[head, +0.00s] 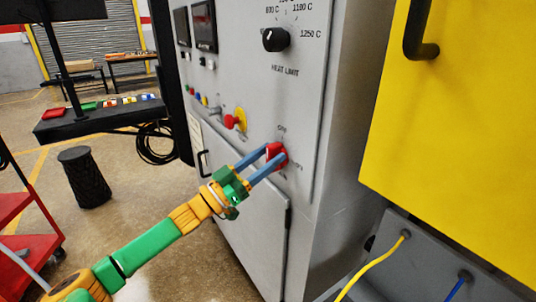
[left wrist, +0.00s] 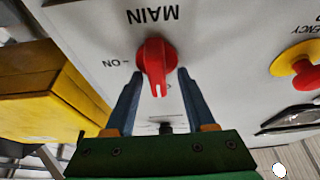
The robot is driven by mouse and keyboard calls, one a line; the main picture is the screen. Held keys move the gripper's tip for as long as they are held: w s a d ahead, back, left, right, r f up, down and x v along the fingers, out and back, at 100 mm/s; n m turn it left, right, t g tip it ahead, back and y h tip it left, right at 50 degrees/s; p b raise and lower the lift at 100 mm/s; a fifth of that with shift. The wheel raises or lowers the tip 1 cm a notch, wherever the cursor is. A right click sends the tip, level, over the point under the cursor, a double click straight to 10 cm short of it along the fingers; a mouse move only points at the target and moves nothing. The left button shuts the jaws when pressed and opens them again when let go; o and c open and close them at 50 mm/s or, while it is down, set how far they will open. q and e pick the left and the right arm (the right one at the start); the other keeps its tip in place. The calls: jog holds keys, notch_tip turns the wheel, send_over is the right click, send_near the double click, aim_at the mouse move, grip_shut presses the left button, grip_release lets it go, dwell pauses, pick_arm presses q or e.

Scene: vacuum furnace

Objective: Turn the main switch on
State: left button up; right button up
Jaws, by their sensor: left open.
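The main switch is a red rotary knob (head: 277,156) on the grey furnace panel (head: 240,85). In the left wrist view the red knob (left wrist: 156,66) sits under the upside-down word MAIN, with the ON mark (left wrist: 118,63) to its left. My left gripper (head: 272,155) is open at the knob, one blue finger on each side of it. In the left wrist view the fingers (left wrist: 157,78) flank the knob's lower part; I cannot tell whether they touch it. My right gripper is not in view.
A red emergency button on a yellow base (head: 236,120) is left of the switch. The black heat limit knob (head: 276,39) is above. A yellow cabinet (head: 450,120) with a black handle stands at the right. A stool (head: 84,178) and red cart (head: 28,230) are at the left.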

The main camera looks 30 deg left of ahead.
pick_arm(q)
jog(key=shift+d+r, duration=0.1)
jog(key=shift+d, duration=0.1)
jog(key=shift+a, duration=0.1)
grip_shut()
